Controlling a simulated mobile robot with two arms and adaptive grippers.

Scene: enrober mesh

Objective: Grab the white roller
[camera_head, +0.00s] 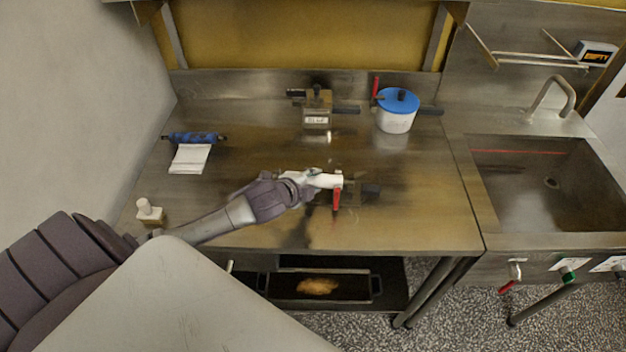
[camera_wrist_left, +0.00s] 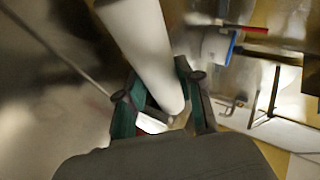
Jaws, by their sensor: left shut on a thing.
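The white roller (camera_head: 325,180) is in the middle of the steel table, at the end of my left arm. My left gripper (camera_head: 299,184) is shut on it. In the left wrist view the white roller (camera_wrist_left: 142,45) is a thick, smooth white cylinder. One end of it sits between the green-padded fingers of my left gripper (camera_wrist_left: 160,101). A red handle (camera_head: 337,197) and a dark piece show beside the roller in the head view. I cannot tell whether the roller touches the table. My right gripper is not in view.
A metal device (camera_head: 317,108) and a blue-lidded white pot (camera_head: 396,118) stand at the back of the steel table (camera_head: 420,205). A blue roller (camera_head: 193,138) with a white sheet lies left. A small white bottle (camera_head: 148,211) is front left. A sink (camera_head: 548,185) is right.

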